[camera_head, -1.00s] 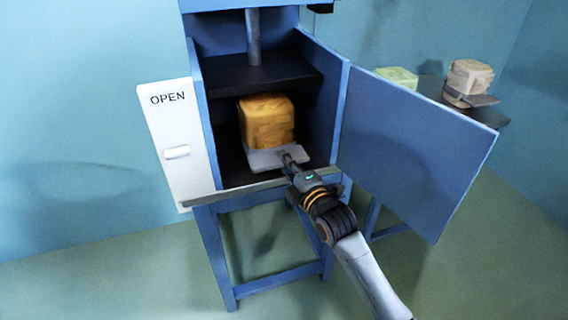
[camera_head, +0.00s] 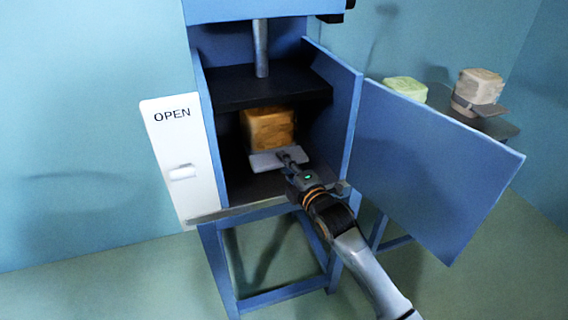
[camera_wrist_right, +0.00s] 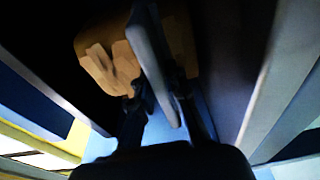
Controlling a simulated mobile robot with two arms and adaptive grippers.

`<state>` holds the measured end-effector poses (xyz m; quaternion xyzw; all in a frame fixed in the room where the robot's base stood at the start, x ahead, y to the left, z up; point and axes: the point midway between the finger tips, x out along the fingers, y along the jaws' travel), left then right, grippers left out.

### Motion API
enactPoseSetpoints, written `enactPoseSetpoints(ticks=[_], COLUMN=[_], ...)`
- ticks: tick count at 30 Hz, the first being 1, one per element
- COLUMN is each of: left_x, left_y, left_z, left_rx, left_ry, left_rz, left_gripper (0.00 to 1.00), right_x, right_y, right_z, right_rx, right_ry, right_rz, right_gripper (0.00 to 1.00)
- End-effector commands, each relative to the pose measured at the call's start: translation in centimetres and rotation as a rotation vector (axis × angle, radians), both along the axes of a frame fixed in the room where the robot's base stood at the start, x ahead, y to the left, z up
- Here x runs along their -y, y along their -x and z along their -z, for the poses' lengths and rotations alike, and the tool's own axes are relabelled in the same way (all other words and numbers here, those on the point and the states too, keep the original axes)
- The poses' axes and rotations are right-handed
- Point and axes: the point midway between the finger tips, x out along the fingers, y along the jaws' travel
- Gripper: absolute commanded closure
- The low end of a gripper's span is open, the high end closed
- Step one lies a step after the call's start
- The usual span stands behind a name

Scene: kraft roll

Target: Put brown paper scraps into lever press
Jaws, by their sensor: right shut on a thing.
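The blue lever press (camera_head: 355,110) stands with its door (camera_head: 440,165) swung open to the right. A block of brown paper scraps (camera_head: 268,130) is inside its chamber, on a light grey flat tray (camera_head: 278,161), below the dark press plate (camera_head: 265,86). My right gripper (camera_head: 288,158) is shut on the tray's near edge, at the chamber mouth. In the right wrist view the gripper (camera_wrist_right: 165,105) holds the tray (camera_wrist_right: 150,50), with the brown scraps (camera_wrist_right: 110,65) behind it. Whether the tray touches the chamber floor is hard to tell. My left gripper is not in view.
A white panel marked OPEN (camera_head: 172,150) with a small handle stands left of the chamber. Behind the door, a dark side table (camera_head: 500,128) holds a pale green block (camera_head: 407,88) and a beige block (camera_head: 478,87) on a grey tray. The floor in front is clear.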

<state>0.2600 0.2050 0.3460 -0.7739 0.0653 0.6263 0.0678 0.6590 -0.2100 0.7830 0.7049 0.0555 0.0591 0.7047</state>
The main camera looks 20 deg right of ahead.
Motion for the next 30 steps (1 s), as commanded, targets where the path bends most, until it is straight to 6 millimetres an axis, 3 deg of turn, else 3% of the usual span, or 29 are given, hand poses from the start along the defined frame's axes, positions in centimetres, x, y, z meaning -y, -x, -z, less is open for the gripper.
enactPoseSetpoints(ticks=[20, 30], left_x=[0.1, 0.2], left_y=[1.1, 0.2], left_z=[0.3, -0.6], left_rx=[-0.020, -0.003], left_ry=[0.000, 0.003], left_rz=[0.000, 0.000], left_gripper=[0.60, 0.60], right_x=[0.0, 0.0], right_y=[0.0, 0.0], right_z=[0.3, 1.0], right_rx=[0.001, 0.002], right_ry=[0.002, 0.001], right_rz=[0.000, -0.001], right_gripper=[1.00, 1.00])
